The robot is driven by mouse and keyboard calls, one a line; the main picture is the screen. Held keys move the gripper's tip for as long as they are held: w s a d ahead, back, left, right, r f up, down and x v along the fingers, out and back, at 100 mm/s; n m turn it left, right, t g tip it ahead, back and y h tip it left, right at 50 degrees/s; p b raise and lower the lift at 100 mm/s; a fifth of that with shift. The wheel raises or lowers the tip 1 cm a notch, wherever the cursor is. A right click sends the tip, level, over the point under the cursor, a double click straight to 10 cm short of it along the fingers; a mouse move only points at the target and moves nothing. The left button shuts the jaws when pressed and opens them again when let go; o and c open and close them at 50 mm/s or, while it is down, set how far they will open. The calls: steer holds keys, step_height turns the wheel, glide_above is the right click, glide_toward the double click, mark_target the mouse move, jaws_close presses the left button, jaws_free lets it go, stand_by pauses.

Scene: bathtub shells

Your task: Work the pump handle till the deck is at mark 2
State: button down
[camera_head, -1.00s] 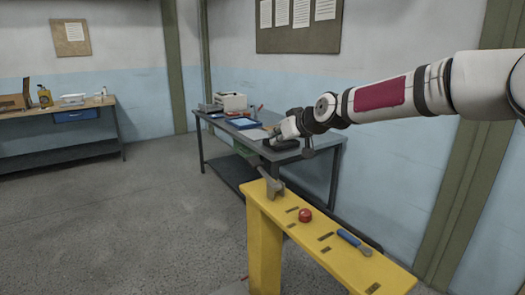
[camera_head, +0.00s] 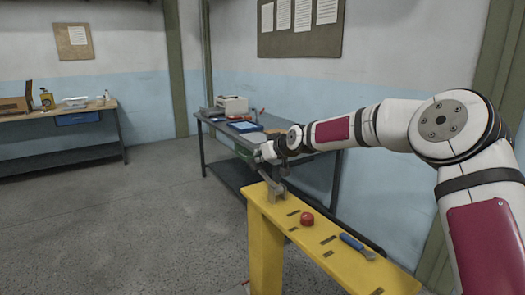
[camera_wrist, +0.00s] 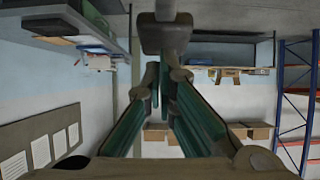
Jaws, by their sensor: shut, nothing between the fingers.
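A grey metal fitting with a short lever, which looks like the pump handle (camera_head: 277,191), stands at the far end of a yellow beam (camera_head: 335,262). My gripper (camera_head: 262,154) is just above and slightly left of it in the head view. In the wrist view my gripper's green-padded fingers (camera_wrist: 165,80) reach forward with nothing held between them. A blunt grey-brown block on a bar (camera_wrist: 165,35) shows just past the fingertips; I cannot tell whether it is the handle's end or whether they touch. I cannot make out the deck or any mark 2.
A red knob (camera_head: 307,219) and a blue-handled tool (camera_head: 355,244) lie on the beam, among several dark slots. A grey table (camera_head: 222,128) with a box and papers stands behind. A workbench (camera_head: 100,148) is at the left. The floor to the left is clear.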

mark_target(258, 164)
steer(key=shift+f, duration=0.1)
stand_by(0.3)
steer(key=shift+w+a+f+g+h+b, duration=0.3)
steer(key=shift+w+f+g+b, duration=0.15)
steer(key=shift+f+b, duration=0.55)
steer(key=shift+b, duration=0.15)
steer(key=shift+w+a+f+b, duration=0.15)
steer(key=shift+w+f+b, duration=0.1)
steer(key=shift+f+b, duration=0.3)
steer(key=shift+w+a+f+b, duration=0.15)
steer(key=shift+w+f+b, duration=0.05)
steer(key=shift+f+b, duration=0.3)
steer(key=shift+w+a+f+b, duration=0.15)
steer(key=shift+w+f+b, duration=0.05)
steer(key=shift+f+b, duration=0.8)
steer(key=v, duration=1.2)
steer(key=shift+w+r, duration=0.1)
steer(key=shift+r, duration=0.15)
steer(key=shift+r, duration=0.1)
stand_by(1.1)
